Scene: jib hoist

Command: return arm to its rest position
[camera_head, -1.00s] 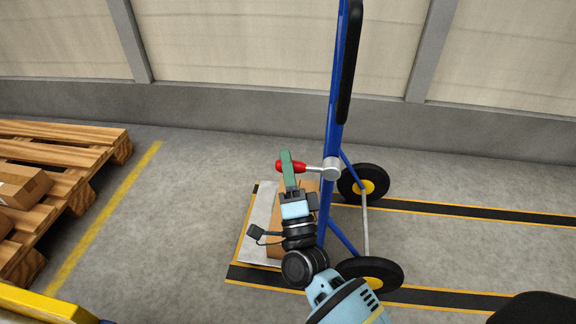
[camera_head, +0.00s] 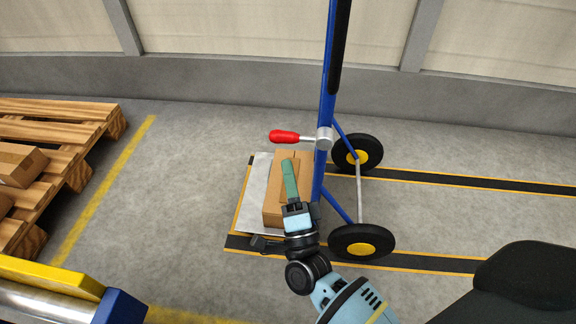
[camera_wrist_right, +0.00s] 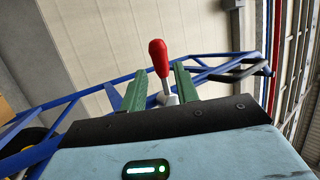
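My right gripper (camera_head: 290,181) has green fingers and is in front of the blue hand truck (camera_head: 326,110), over a cardboard box (camera_head: 273,208). In the right wrist view its two fingers (camera_wrist_right: 158,85) stand apart with nothing between their tips. The red-handled lever (camera_head: 285,136) on the hand truck is beyond the fingertips and apart from them. The lever's red grip (camera_wrist_right: 158,57) also shows in the right wrist view, beyond the gap between the fingers. My left gripper is not in view.
The box stands on the hand truck's grey toe plate (camera_head: 252,192). A wooden pallet (camera_head: 60,120) with boxes is at the left. A yellow and blue frame (camera_head: 60,283) is at the lower left. A wall closes the back. The floor between pallet and truck is clear.

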